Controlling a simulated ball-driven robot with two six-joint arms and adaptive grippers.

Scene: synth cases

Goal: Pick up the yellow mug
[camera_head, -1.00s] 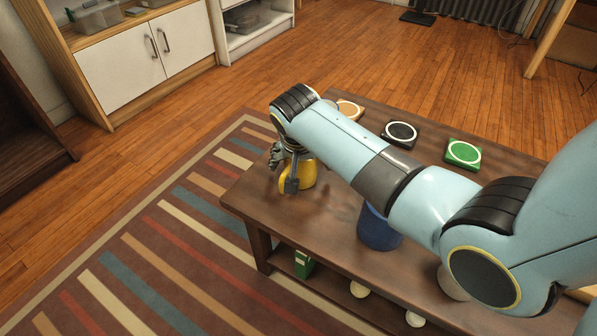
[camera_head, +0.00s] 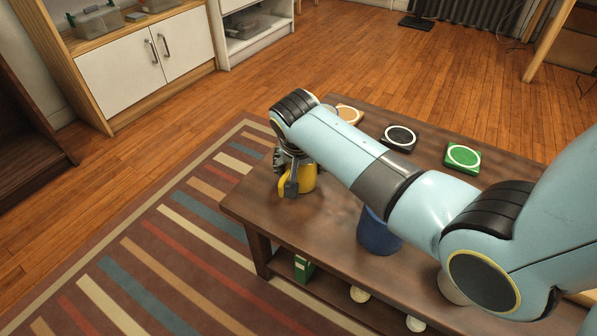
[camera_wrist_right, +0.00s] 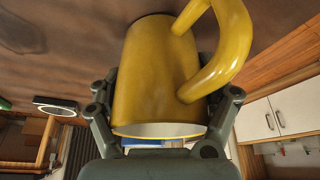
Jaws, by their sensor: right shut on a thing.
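The yellow mug (camera_head: 305,180) is at the left end of the low brown table (camera_head: 300,222), partly hidden by my right gripper (camera_head: 290,182). In the right wrist view the yellow mug (camera_wrist_right: 155,75) fills the space between the fingers of the right gripper (camera_wrist_right: 160,110), which are shut on it from both sides. Its handle points to the upper right and its pale rim faces the palm. I cannot tell whether its base touches the tabletop. My left gripper is not in view.
Black (camera_head: 398,138), green (camera_head: 462,158) and orange (camera_head: 348,114) square pads with pale rings lie along the table's far side. A dark blue container (camera_head: 378,232) stands under my forearm. A green box (camera_head: 303,268) is on the lower shelf. A striped rug (camera_head: 150,255) lies to the left.

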